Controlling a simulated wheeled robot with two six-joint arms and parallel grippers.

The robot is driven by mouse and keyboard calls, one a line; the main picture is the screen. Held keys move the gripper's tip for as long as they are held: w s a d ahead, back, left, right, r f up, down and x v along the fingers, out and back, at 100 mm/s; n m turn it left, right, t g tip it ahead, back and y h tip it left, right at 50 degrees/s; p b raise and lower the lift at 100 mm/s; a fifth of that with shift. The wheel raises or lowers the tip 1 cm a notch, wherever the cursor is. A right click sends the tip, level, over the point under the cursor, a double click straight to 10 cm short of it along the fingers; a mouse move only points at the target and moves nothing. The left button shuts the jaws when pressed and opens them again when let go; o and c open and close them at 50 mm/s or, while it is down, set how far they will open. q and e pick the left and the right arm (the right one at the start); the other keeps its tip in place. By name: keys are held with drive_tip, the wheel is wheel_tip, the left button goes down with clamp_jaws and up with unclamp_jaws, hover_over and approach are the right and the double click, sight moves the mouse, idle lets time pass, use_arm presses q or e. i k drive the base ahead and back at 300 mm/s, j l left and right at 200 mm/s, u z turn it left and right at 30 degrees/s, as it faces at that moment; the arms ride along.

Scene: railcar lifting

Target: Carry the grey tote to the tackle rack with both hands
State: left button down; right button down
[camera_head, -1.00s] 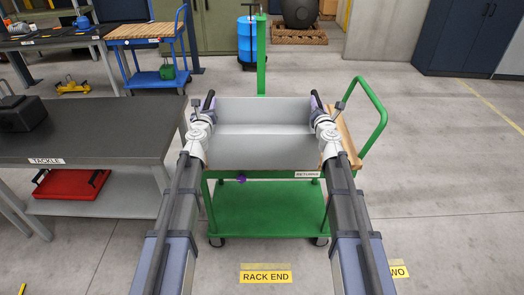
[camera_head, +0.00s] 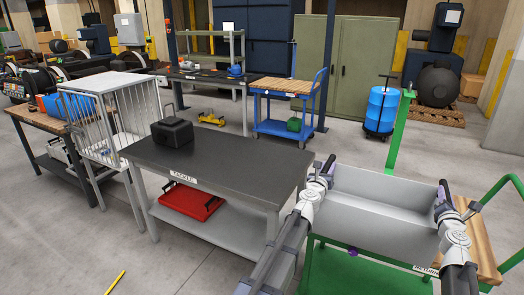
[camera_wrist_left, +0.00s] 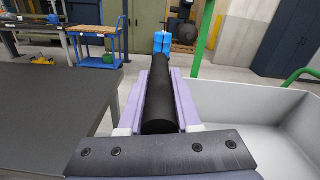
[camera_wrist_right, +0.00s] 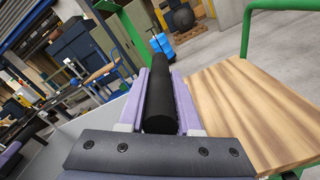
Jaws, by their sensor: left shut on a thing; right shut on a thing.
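The grey tote (camera_head: 375,228) is an open, empty-looking box at the right of the head view, over the green cart (camera_head: 345,275). I cannot tell whether it touches the cart. My left gripper (camera_head: 322,174) is shut on the tote's left handle, a black bar (camera_wrist_left: 158,112) in the left wrist view. My right gripper (camera_head: 443,200) is shut on its right handle, another black bar (camera_wrist_right: 158,105) in the right wrist view. The tackle rack (camera_head: 240,165) is a dark-topped grey table with a TACKLE label, left of the tote.
A black case (camera_head: 172,132) stands on the rack's top at the left; the rest of that top is clear. A red tray (camera_head: 190,200) sits on its lower shelf. A wooden board (camera_head: 478,240) lies on the cart right of the tote. A blue trolley (camera_head: 290,130) stands behind.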

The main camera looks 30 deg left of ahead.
sight(244, 165)
drive_tip(key=k+j, duration=0.1)
drive_tip(key=j, duration=0.35)
drive_tip(key=k+j, duration=0.15)
drive_tip(key=j, duration=0.3)
drive_tip(key=k+j, duration=0.1)
drive_tip(key=j, duration=0.3)
drive_tip(key=k+j, duration=0.1)
drive_tip(key=j, duration=0.35)
drive_tip(key=k+j, duration=0.15)
drive_tip(key=j, duration=0.3)
drive_tip(key=k+j, duration=0.1)
drive_tip(key=j, duration=0.35)
drive_tip(key=k+j, duration=0.1)
drive_tip(key=j, duration=0.3)
drive_tip(key=i+j, duration=0.15)
drive_tip(key=j, duration=0.15)
drive_tip(key=i, duration=1.25)
